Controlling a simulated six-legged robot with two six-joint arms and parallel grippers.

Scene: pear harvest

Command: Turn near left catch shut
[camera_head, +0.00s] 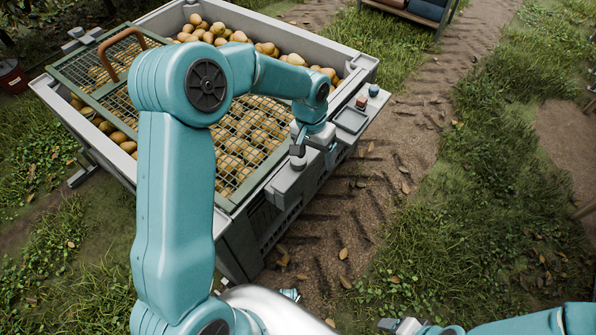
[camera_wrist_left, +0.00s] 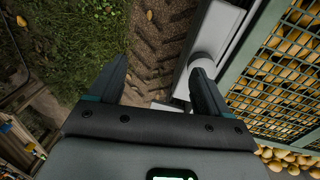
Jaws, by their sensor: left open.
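A pale grey block with a round knob, which looks like the near left catch (camera_head: 291,182), sits on the bin's near rim beside the mesh lid. In the left wrist view its round knob (camera_wrist_left: 206,65) is beside and partly behind my right-hand finger. My left gripper (camera_head: 299,148) is just above this part; contact cannot be told. Its fingers (camera_wrist_left: 160,80) are apart, with only ground between them. The catch's turn angle is unclear. My right gripper (camera_head: 402,326) is low at the bottom edge, its jaws too small to judge.
The bin (camera_head: 357,63) is full of pears under a green mesh lid (camera_head: 240,143) with a brown handle (camera_head: 118,50). A small tray (camera_head: 351,119) and small knobs stand on the right ledge. A dirt track (camera_head: 400,130) and grass lie right of the bin.

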